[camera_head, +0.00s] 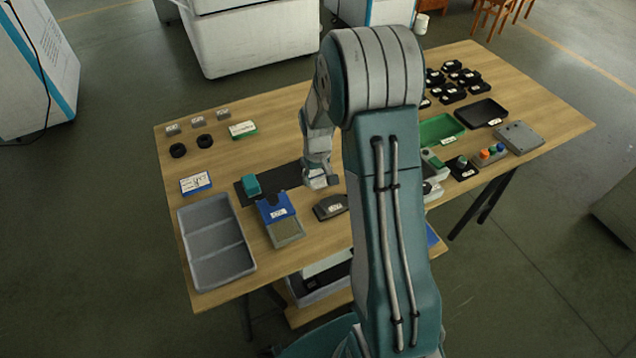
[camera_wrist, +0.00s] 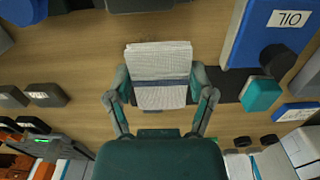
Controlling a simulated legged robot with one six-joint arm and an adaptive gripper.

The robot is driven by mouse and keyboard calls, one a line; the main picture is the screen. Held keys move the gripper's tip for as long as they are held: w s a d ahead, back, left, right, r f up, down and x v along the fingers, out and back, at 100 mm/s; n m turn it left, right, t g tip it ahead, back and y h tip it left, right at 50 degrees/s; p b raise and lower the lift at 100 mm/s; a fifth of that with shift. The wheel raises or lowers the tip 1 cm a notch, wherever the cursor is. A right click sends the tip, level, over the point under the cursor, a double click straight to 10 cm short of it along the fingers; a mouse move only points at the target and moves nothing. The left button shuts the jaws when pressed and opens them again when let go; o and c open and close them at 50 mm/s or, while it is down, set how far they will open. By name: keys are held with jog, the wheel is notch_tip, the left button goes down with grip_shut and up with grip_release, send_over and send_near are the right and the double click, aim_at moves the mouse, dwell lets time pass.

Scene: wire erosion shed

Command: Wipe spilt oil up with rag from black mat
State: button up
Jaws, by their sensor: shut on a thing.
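My gripper (camera_wrist: 160,82) is shut on a pale rag (camera_wrist: 160,60) with a dark blue stripe, which spreads between its two fingers in the wrist view. In the head view my gripper (camera_head: 319,180) is at the right end of the black mat (camera_head: 284,178). In the wrist view a strip of the mat (camera_wrist: 226,84) shows just right of the rag. A teal block (camera_head: 251,185) is at the mat's left part. I see no spilt oil; the rag and gripper hide part of the mat. I cannot tell whether the rag touches it.
A grey tray (camera_head: 186,245) is front left. Bare wood lies behind the mat.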

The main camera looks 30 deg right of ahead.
jog(key=shift+a+r, duration=0.25)
jog(key=shift+r, duration=0.35)
jog(key=shift+a+r, duration=0.2)
jog(key=shift+r, duration=0.4)
jog(key=shift+d, duration=0.1)
jog(key=shift+d, duration=0.15)
